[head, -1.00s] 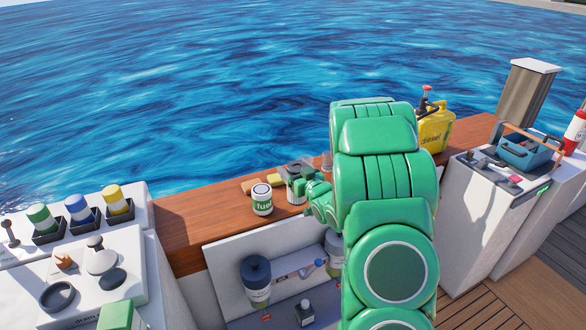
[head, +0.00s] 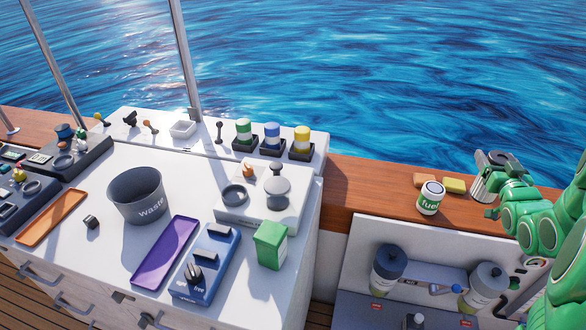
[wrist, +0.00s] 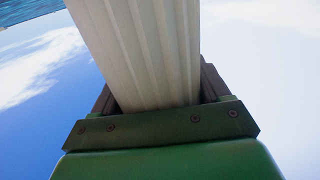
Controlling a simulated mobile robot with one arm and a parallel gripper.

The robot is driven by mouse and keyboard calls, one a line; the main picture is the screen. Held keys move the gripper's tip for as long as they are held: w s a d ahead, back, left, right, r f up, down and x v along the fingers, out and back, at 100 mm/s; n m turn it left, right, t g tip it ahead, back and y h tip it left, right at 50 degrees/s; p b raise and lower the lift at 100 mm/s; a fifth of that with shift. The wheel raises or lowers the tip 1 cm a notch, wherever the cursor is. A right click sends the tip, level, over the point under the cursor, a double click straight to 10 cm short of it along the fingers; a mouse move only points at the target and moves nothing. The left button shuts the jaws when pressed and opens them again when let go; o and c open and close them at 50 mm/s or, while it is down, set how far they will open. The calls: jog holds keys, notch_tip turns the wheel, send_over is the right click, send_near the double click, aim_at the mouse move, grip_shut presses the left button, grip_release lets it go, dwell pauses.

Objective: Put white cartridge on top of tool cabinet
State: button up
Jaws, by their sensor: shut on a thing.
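The white cartridge shows in the wrist view (wrist: 145,50) as a pale, ribbed body between the jaws. My gripper (wrist: 155,100) is shut on it. In the head view my gripper (head: 490,190) is at the right, above the wooden ledge, with the cartridge (head: 486,181) partly visible at its end. A white cabinet (head: 90,262) with drawers and handles, which looks like the tool cabinet, stands at the left, well apart from my gripper.
The cabinet top bears a waste bin (head: 136,197), a purple tray (head: 165,252), an orange tray (head: 52,217), a blue device (head: 205,265) and a green box (head: 270,245). A fuel can (head: 431,198) stands on the wooden ledge (head: 370,190). Bare top shows around the bin.

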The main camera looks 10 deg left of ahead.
notch_tip(320, 180, up, 10)
jog(key=shift+r, duration=0.1)
jog(key=w+a+n+g+y, duration=0.2)
jog(key=a+n+y, duration=0.15)
jog(key=a, duration=1.55)
jog(key=w+a+n+g+y, duration=0.1)
jog(key=w+a+n+y, duration=0.3)
jog(key=a, duration=1.5)
jog(key=s+a+n+g+y, duration=0.25)
jog(key=s+a, duration=0.55)
jog(key=a, duration=0.5)
jog(key=s+a+n+g+y, duration=0.1)
jog(key=s+a+g+y, duration=0.2)
jog(key=s+a, duration=0.75)
jog(key=s+a+n+g+y, duration=0.25)
jog(key=s+a, duration=0.35)
jog(key=a, duration=1)
jog(key=w+a+f, duration=0.5)
jog(key=f, duration=0.4)
jog(key=w+a+f+m, duration=0.1)
jog(key=w+a+f, duration=0.3)
jog(key=f, duration=0.5)
jog(key=shift+w+a+f, duration=0.25)
jog(key=shift+w+a, duration=0.1)
jog(key=shift+w, duration=0.25)
